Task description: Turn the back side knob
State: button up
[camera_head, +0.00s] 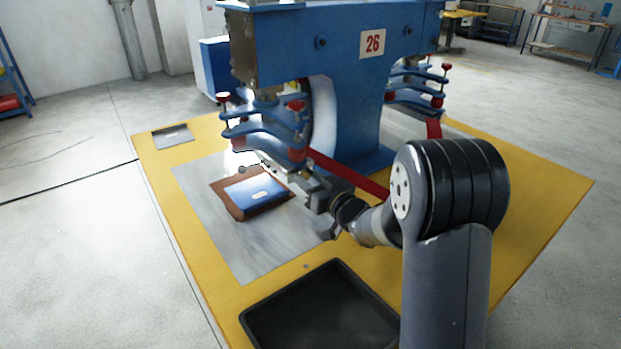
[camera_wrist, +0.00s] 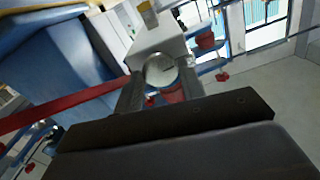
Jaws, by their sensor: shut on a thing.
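A blue welding machine (camera_head: 345,75) marked 26 stands on the yellow table. My gripper (camera_head: 300,179) reaches in low beside its near blue clamp arms (camera_head: 262,135). In the wrist view my gripper (camera_wrist: 161,88) has its two fingers on either side of a round, pale metal knob (camera_wrist: 160,69) and is shut on it. The knob sits on the end of a whitish block (camera_wrist: 153,42). In the head view I cannot make out the knob behind my gripper. Whether it is the back one of the side knobs, I cannot tell.
A brown piece with a blue pad (camera_head: 255,191) lies on the grey sheet (camera_head: 235,245). An empty black tray (camera_head: 268,304) is at the table's front. A red bar (camera_head: 375,185) runs close to my gripper. A small grey plate (camera_head: 173,138) lies at the far left corner.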

dwell(0.3)
jog(key=o, duration=1)
jog(key=v, duration=1)
jog(key=shift+s+d, duration=0.25)
jog(key=shift+s, duration=0.1)
